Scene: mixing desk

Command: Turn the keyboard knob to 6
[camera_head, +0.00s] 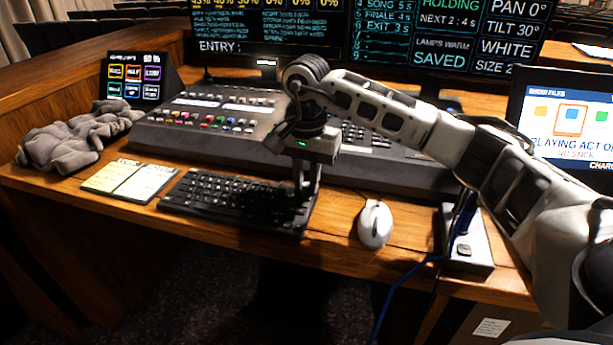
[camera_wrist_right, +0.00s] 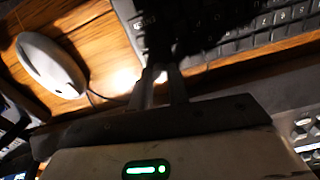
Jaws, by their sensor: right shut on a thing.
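The black keyboard (camera_head: 215,193) lies flat near the desk's front edge, and part of it also shows in the wrist view (camera_wrist_right: 284,20). My right gripper (camera_head: 305,192) points down at the keyboard's far right corner. Its fingers are close together there, shut on the keyboard knob. In the wrist view the fingers (camera_wrist_right: 160,80) reach to the keyboard's edge. The knob itself is hidden by the fingers and dark shadow, so its setting cannot be read. My left gripper is not in view.
A white mouse (camera_head: 375,224) lies just right of the keyboard. The mixing console (camera_head: 215,120) stands behind it. Note cards (camera_head: 128,180) and a grey cloth (camera_head: 75,138) lie to the left. A small box (camera_head: 466,240) with a blue cable stands at the right.

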